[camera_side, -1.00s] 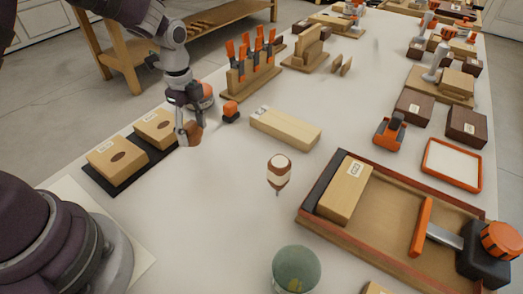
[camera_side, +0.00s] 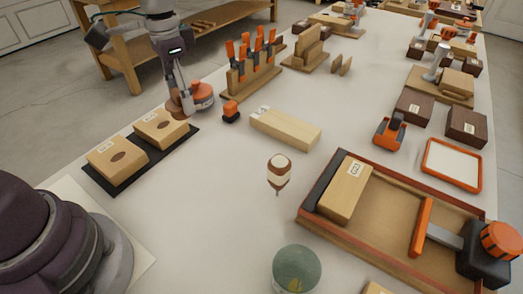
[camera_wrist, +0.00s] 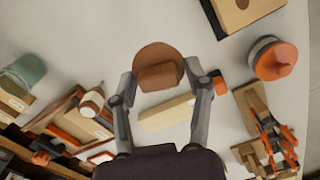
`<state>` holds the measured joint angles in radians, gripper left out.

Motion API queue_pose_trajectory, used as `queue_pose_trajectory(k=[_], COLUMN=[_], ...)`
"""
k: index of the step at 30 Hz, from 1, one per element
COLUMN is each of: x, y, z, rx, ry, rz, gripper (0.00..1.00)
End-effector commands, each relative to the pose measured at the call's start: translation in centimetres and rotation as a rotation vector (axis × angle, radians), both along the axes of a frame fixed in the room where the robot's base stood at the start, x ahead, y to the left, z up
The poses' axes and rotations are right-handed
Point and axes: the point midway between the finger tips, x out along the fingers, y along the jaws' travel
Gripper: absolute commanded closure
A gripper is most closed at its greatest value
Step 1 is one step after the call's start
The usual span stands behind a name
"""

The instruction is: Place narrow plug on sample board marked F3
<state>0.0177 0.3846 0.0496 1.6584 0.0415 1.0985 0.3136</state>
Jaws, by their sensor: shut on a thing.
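My gripper (camera_wrist: 161,74) is shut on a brown plug (camera_wrist: 158,76) with a round disc and a raised block-shaped part, seen in the wrist view. Two light wooden sample boards, a nearer one (camera_side: 103,170) and a farther one (camera_side: 174,126), lie on a black mat (camera_side: 184,140). Each has a dark round opening and a small label too small to read. Part of one board (camera_wrist: 262,10) shows at the wrist view's top.
A round orange-topped container (camera_side: 204,94) stands beside my gripper, near a small orange-topped block (camera_side: 230,112). A rack with orange-handled tools (camera_side: 250,82) stands behind. A pale wooden block (camera_side: 286,128) lies mid-bench. The bench between boards and tray (camera_side: 330,233) is mostly clear.

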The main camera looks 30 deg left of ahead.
Motion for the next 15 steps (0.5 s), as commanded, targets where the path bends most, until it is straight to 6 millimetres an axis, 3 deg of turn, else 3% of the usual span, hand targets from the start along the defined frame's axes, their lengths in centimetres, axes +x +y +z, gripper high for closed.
queue_pose_trajectory(k=[3,8,11,15], x=[1.1,1.3,0.7,-1.5], y=[-0.3,-0.4,-0.2,0.2], z=[2.0,2.8,1.5,-2.0], rx=[-0.001,0.001,0.000,-0.003], ry=[-0.003,0.002,0.006,0.009], rz=[0.208,0.302,0.182,-0.195], gripper=[0.69,0.69,0.69,0.69])
